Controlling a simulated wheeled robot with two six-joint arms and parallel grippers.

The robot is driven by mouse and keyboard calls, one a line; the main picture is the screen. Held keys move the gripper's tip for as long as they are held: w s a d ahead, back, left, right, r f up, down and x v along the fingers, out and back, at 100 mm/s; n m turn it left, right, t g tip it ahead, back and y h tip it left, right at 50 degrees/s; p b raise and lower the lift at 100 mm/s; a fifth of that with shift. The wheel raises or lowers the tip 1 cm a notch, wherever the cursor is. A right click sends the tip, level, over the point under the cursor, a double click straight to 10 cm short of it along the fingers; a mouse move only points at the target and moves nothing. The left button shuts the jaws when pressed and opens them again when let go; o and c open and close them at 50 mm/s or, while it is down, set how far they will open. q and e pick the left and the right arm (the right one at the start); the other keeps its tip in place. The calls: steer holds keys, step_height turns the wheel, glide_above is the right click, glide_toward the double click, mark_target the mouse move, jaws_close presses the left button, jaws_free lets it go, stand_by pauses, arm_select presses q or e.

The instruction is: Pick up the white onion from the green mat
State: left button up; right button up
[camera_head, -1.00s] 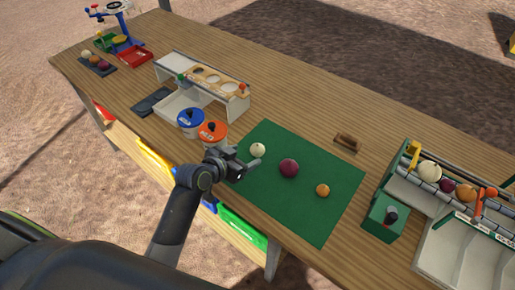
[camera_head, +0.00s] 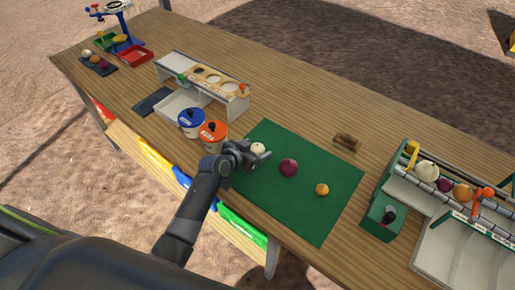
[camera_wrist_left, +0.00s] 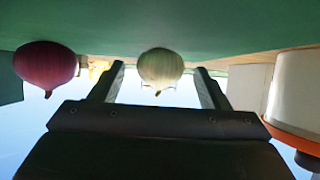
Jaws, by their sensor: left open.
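The white onion (camera_head: 258,148) sits on the green mat (camera_head: 310,215) near its far left corner, partly hidden by my left gripper (camera_head: 262,158). In the left wrist view the white onion (camera_wrist_left: 160,66) shows between the two open fingers, and the picture is upside down with the mat (camera_wrist_left: 230,30) at the top. No gap closure on it shows; the fingers stand apart on either side of it. A dark red onion (camera_head: 288,168) and an orange one (camera_head: 322,189) lie on the mat to the right. My right gripper is out of view.
An orange-lidded tub (camera_head: 212,134) and a blue-lidded tub (camera_head: 191,123) stand just left of the mat. A small brown block (camera_head: 346,142) lies beyond it. A green box (camera_head: 382,220) and a rack with several onions are at the right.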

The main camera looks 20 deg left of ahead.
arm_select(q)
steer(key=c, duration=1.1)
